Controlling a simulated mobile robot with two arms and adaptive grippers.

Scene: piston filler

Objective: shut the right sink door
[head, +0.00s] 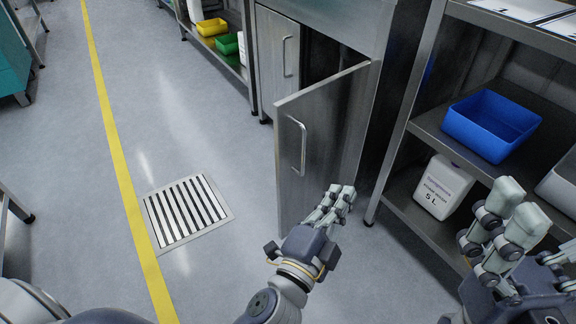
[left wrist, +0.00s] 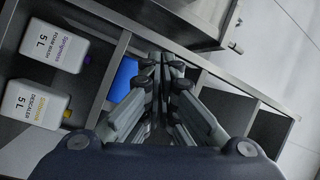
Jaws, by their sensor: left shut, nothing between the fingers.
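The right sink door (head: 325,140) is a grey metal panel standing open, swung out from the sink cabinet (head: 335,22). Its hinge side is at the right, and its bar handle (head: 299,146) is near the free left edge on the face toward me. A dark gap shows behind the door. My left gripper (head: 341,192) is shut and empty, in front of the lower right part of that face. Whether it touches the door is unclear. In the left wrist view its fingers (left wrist: 166,66) are together. My right gripper (head: 517,205) is at the right; its finger gap is unclear.
The left sink door (head: 278,60) looks closed. Right of the sink, a shelf rack holds a blue bin (head: 490,124) and a white 5 L container (head: 443,187). A floor drain grate (head: 187,211) lies left of the open door. The floor beside it is clear.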

